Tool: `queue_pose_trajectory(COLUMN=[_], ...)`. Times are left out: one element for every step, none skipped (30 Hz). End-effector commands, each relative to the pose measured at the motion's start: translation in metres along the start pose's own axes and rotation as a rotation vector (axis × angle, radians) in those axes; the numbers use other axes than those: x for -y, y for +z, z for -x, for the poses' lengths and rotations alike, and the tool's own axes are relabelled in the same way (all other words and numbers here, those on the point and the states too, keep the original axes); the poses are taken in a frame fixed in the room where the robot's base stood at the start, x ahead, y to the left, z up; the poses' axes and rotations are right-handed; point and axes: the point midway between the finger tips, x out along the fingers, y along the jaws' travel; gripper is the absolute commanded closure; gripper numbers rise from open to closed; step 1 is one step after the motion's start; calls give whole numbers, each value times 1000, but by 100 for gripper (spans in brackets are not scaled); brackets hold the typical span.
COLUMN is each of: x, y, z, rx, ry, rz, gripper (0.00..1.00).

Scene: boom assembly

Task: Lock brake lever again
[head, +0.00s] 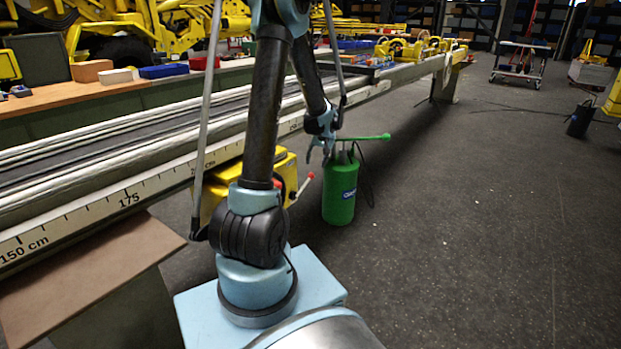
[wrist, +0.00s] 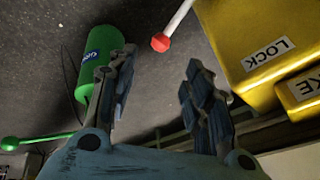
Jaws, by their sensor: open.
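The brake lever is a pale rod with a red ball tip (wrist: 161,42); it shows at the top middle of the wrist view, ahead of my gripper and apart from the fingers. In the head view its red tip (head: 310,175) sticks out to the right of a yellow box (head: 283,168), partly hidden by my arm. In the wrist view the yellow box (wrist: 283,30) carries a label reading LOCK (wrist: 268,53) and a partly cut-off label ending in KE. My gripper (wrist: 160,85) is open, with nothing between its fingers. In the head view my gripper (head: 318,150) is above the lever.
A green sprayer tank (head: 340,188) with a green handle stands on the floor right of my gripper. A long rail with a centimetre scale (head: 150,188) runs along the left, beside a workbench (head: 60,106). The floor to the right is mostly clear.

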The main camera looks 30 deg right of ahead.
Motion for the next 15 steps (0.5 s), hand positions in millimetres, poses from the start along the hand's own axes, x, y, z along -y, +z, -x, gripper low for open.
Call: queue_pose_trajectory(x=[0, 0, 0, 0, 0, 0, 0, 0, 0, 0, 0, 0, 0, 0, 0], y=[0, 0, 0, 0, 0, 0, 0, 0, 0, 0, 0, 0, 0, 0, 0], z=[-7, -11, -16, -20, -24, -28, -32, -36, -41, -45, -48, -53, -57, -61, -66], rx=[0, 0, 0, 0, 0, 0, 0, 0, 0, 0, 0, 0, 0, 0, 0], ry=[0, 0, 0, 0, 0, 0, 0, 0, -1, -1, -1, -1, -1, -1, -1], rz=[1, 1, 0, 0, 0, -1, 0, 0, 0, 0, 1, 1, 1, 1, 1], gripper=[54, 54, 54, 54, 54, 54, 54, 54, 54, 54, 54, 54, 54, 54, 54])
